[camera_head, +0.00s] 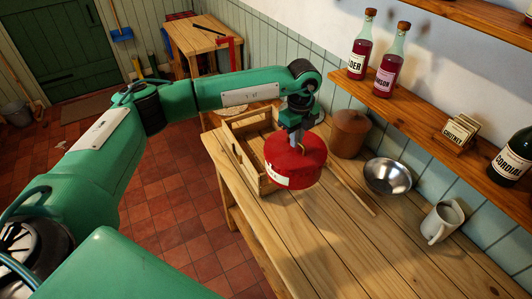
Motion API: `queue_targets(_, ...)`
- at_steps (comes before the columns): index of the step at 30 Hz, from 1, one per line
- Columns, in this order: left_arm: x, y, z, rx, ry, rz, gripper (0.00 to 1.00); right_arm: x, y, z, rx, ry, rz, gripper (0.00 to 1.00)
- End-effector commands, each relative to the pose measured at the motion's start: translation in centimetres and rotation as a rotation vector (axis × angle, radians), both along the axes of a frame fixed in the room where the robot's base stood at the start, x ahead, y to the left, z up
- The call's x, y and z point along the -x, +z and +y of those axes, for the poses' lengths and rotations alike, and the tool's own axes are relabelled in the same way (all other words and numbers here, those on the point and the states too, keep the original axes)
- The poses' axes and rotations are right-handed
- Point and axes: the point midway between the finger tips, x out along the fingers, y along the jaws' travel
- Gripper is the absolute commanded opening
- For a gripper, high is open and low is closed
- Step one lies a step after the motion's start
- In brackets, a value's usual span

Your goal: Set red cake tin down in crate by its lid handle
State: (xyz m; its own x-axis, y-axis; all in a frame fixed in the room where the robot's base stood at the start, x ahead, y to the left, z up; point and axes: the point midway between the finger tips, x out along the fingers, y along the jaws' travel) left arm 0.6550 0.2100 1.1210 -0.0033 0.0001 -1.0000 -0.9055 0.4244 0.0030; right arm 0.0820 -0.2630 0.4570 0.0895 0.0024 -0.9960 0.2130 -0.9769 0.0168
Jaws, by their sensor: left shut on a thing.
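The red cake tin (300,162) is round, with a pale label on its near side. My left gripper (296,142) is above it, pointing down, shut on the handle at the top of its lid. The handle itself is mostly hidden by the fingers. The tin appears upright and overlaps the right part of the wooden crate (226,153) in the picture. I cannot tell how high above the table it is. The crate is slatted pine and stands on the table; what I can see of its inside looks empty. My right gripper is not in view.
The pine table (330,243) is bare at the front. A brown lidded crock (350,133), a wooden stick (352,189), a metal bowl (388,177) and a white mug (442,222) stand or lie right of the tin. A shelf (430,125) with bottles overhangs the table's back.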

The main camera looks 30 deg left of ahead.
Motion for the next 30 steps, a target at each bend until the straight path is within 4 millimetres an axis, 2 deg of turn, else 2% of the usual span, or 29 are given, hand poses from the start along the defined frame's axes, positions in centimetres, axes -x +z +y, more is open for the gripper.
queue_targets(30,-6.6,0.4,7.9,0.003,0.003,-0.007,0.00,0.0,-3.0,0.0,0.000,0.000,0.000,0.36)
